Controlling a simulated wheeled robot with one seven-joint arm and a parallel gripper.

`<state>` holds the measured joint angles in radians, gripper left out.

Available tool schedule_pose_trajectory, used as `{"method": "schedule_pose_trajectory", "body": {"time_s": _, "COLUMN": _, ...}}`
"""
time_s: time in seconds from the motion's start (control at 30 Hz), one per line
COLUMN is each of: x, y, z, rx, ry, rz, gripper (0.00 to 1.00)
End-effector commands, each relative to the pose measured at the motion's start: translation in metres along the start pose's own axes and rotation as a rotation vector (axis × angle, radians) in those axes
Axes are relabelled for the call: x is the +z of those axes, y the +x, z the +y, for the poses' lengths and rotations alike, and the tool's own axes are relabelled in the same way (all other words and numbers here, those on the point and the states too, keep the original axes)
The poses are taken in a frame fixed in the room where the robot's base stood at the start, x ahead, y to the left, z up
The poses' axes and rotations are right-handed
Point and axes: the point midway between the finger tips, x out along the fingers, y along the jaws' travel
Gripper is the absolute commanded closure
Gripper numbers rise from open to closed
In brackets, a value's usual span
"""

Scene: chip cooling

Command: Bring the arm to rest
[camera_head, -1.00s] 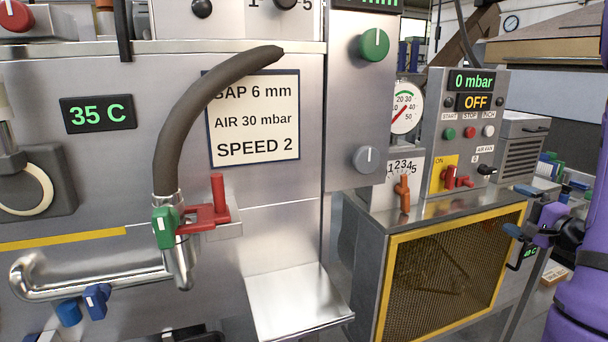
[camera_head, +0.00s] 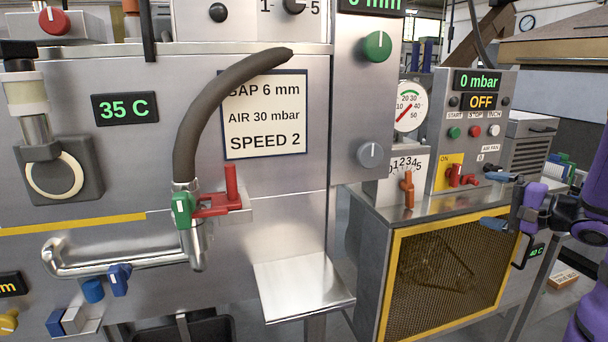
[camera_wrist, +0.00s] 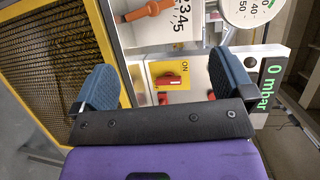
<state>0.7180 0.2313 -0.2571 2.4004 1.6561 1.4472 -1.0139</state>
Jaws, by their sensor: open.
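My gripper (camera_head: 495,200), on a purple arm at the right, is open with blue fingertips apart. Nothing is between the fingers. In the head view it is in front of the right edge of the yellow-framed mesh box (camera_head: 386,290), below the control box (camera_head: 505,92). In the wrist view my gripper (camera_wrist: 165,82) shows both blue fingers spread, with the yellow ON plate and its red switch (camera_wrist: 172,83) seen between them. The red switch also shows in the head view (camera_head: 455,178). No contact with the fingers is visible.
The control box reads 0 mbar and OFF. An orange lever (camera_head: 407,188) stands by a 1-to-5 scale below a round gauge (camera_head: 409,106). A steel shelf (camera_head: 303,287) and a hose (camera_head: 190,135) are at the left. A wooden-edged surface (camera_head: 555,48) overhangs at the upper right.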

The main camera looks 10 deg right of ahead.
Motion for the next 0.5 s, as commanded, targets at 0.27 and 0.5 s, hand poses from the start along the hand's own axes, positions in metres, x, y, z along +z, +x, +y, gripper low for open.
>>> {"method": "schedule_pose_trajectory", "body": {"time_s": 0.27, "x": 0.113, "y": 0.032, "z": -0.031, "rx": 0.224, "ry": -0.073, "rz": -0.352, "gripper": 0.0}}
{"method": "schedule_pose_trajectory", "body": {"time_s": 0.5, "x": 0.206, "y": 0.024, "z": -0.038, "rx": 0.506, "ry": -0.237, "rz": -0.581, "gripper": 0.0}}
